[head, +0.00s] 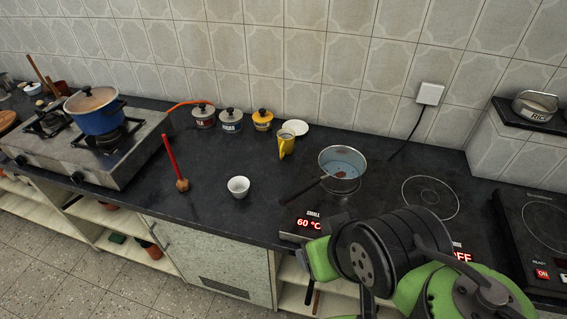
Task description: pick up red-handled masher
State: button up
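The masher with a long red handle (171,157) stands on the dark countertop (215,160), left of the middle of the head view. Its handle points up and leans slightly to the left. Its brown wooden head (182,185) rests on the counter near the front edge. Nothing holds it. My arm's green and black links show at the lower right, well to the right of the masher. I cannot make out my gripper's fingers in this view.
A white cup (238,187) stands right of the masher. A saucepan (342,163) sits on a hob, its dark handle pointing towards the cup. A gas stove (135,155) with a blue pot (97,115) is on the left. Canisters (231,120) line the wall. Counter around the masher is clear.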

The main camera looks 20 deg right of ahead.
aim_at(183, 185)
jog(key=i+j+u, duration=0.1)
jog(key=i+j, duration=0.2)
jog(key=j, duration=0.3)
jog(key=i+j+u, duration=0.15)
jog(key=i+j, duration=0.2)
jog(key=j, duration=0.2)
jog(key=i+j+u, duration=0.1)
jog(key=i+j, duration=0.25)
jog(key=j, duration=0.2)
jog(key=i+j+u, duration=0.15)
jog(key=i+j, duration=0.25)
jog(key=j, duration=0.1)
